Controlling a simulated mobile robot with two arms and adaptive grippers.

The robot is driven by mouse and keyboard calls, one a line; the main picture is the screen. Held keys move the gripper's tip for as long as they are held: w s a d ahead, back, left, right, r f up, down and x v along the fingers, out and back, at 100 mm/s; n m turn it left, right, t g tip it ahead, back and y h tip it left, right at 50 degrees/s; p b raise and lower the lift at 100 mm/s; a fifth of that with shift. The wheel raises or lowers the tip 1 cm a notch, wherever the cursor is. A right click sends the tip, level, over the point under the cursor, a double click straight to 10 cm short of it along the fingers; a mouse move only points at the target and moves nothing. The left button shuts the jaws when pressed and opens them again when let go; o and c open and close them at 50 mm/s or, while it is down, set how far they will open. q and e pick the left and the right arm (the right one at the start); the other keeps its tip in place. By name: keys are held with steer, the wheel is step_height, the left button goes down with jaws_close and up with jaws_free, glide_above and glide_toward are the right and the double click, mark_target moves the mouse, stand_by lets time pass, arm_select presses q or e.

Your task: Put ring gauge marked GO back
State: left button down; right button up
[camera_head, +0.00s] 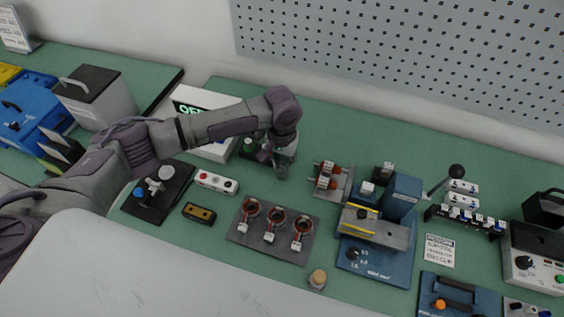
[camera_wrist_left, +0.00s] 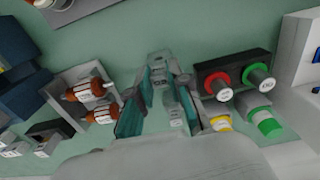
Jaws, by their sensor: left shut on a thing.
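My left gripper (camera_head: 283,170) reaches over the green bench beside the white display box. It also shows in the left wrist view (camera_wrist_left: 160,85), with its fingers closed around a small grey piece (camera_wrist_left: 176,112) with pale marks. I cannot read the marks or tell whether this piece is the GO ring gauge. Right of the fingers is a dark rack (camera_wrist_left: 235,68) bearing a red-ringed and a green-ringed gauge. A green-banded cylinder (camera_wrist_left: 264,122) and a yellow-banded one (camera_wrist_left: 220,123) are in front of it. In the head view my gripper and arm partly hide this area.
Copper armatures stand on a grey holder (camera_head: 344,190). A blue fixture (camera_head: 375,262) stands to its right. Three copper-wound rings lie on a dark plate (camera_head: 237,236). A white display box (camera_head: 205,99) stands behind my arm.

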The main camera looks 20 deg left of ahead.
mark_target(282, 164)
arm_select(q)
steer(key=shift+f, duration=0.65)
steer(key=c, duration=1.1)
jaws_free()
steer(key=shift+f, duration=0.1)
step_height(282, 164, up, 12)
steer(key=b, duration=0.2)
